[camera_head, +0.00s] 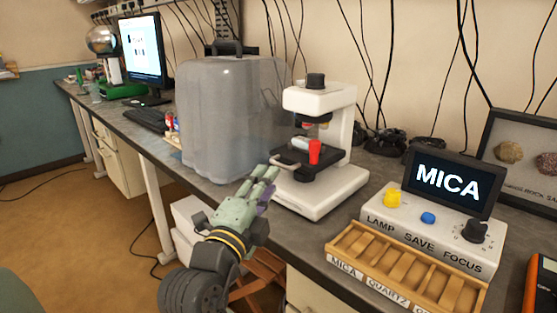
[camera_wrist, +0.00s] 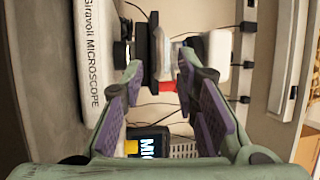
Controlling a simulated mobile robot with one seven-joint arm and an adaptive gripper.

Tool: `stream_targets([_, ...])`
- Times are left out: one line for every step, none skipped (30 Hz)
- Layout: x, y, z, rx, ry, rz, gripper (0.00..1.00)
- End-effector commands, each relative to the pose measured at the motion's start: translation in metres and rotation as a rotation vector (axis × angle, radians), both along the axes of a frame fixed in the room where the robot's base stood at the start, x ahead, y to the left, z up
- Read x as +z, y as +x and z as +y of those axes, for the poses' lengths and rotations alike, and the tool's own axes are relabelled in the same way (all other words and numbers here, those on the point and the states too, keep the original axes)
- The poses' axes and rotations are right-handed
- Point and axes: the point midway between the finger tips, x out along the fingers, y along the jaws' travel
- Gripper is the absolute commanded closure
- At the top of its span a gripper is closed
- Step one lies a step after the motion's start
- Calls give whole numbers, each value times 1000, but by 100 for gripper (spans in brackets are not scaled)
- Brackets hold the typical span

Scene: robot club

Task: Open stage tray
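The white microscope (camera_head: 322,198) stands on the grey bench, with its dark stage tray (camera_head: 308,170) jutting out to the left below the lenses. A red cylinder (camera_head: 315,152) and a pale cylindrical part sit at the stage. A pale handle-like bar (camera_head: 284,165) shows at the tray's left end. My gripper (camera_head: 268,174) is just left of the tray, fingers pointing at it. In the wrist view my gripper (camera_wrist: 159,72) has its fingers apart, with the dark stage (camera_wrist: 142,45) beyond and between the tips. Whether the fingers touch the handle is unclear.
A large translucent container (camera_head: 222,115) stands close to the left of the microscope. A control box (camera_head: 430,232) with a MICA screen and a labelled wooden tray (camera_head: 365,246) are at right. Loose cables hang behind.

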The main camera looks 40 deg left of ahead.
Motion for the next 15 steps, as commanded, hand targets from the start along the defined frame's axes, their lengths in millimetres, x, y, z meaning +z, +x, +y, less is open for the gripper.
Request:
stream_targets([5,11,3,-5,-3,1,72])
stream_targets([6,17,4,-3,-3,0,72])
stream_targets([7,24,7,-3,-3,1,72])
stream_targets([8,29,9,-3,-3,0,72])
stream_targets([9,34,10,-3,-2,-1,72])
stream_targets([10,41,13,-2,-2,0,72])
stream_targets([10,45,14,-2,-2,-1,72])
stream_targets([11,49,15,-2,-2,-1,72])
stream_targets([12,53,17,-1,-3,-1,72])
stream_targets([12,56,19,0,-3,-1,72])
stream_targets([12,59,20,1,-2,-2,72])
stream_targets([12,62,21,1,-2,-2,72])
stream_targets([12,64,21,1,-2,-2,72])
stream_targets([12,65,21,1,-2,-1,72])
stream_targets([12,67,22,1,-2,-1,72])
